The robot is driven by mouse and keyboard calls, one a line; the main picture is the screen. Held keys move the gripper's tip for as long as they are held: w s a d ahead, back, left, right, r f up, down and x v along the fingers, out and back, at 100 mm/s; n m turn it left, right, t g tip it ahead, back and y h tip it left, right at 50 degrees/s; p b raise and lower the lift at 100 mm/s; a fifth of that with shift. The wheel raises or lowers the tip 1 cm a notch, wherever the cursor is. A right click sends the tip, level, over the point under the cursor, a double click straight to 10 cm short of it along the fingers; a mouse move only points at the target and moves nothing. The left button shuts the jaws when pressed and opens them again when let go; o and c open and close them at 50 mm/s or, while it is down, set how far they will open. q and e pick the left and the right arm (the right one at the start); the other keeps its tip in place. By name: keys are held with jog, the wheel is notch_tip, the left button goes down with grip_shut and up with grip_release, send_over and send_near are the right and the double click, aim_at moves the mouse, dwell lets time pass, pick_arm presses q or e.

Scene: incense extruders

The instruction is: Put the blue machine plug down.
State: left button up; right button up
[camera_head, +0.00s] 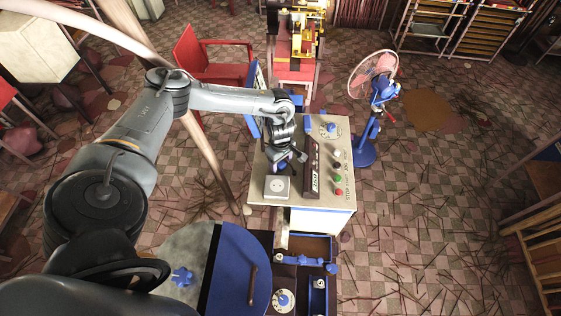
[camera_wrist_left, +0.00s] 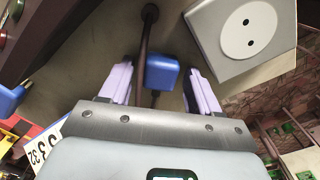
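The blue machine plug (camera_wrist_left: 161,72) is at the white machine's top panel (camera_head: 262,193), with a dark cable beside it that runs to a hole in the panel. In the head view, the plug (camera_head: 283,165) is partly hidden under my left gripper (camera_head: 287,160). In the left wrist view, the fingers of the left gripper (camera_wrist_left: 158,85) are open, one on each side of the plug, with gaps visible. A grey socket box (camera_head: 277,188) with a round white two-hole face stands beside the plug; it also shows in the left wrist view (camera_wrist_left: 243,32). My right gripper is not in view.
A raised dark strip (camera_head: 311,168) and green and red buttons (camera_head: 338,191) lie right of the gripper. A blue fan (camera_head: 378,100) stands behind right. A red chair (camera_head: 210,62) stands behind left.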

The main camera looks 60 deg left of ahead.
aim_at(281, 162)
pick_arm(q)
jog(key=shift+r, duration=0.1)
jog(key=shift+r+p, duration=0.65)
jog(key=shift+p, duration=0.15)
jog(key=shift+r+b, duration=0.25)
jog(key=shift+b, duration=0.15)
notch_tip(281, 162, up, 11)
jog(key=shift+r, duration=0.15)
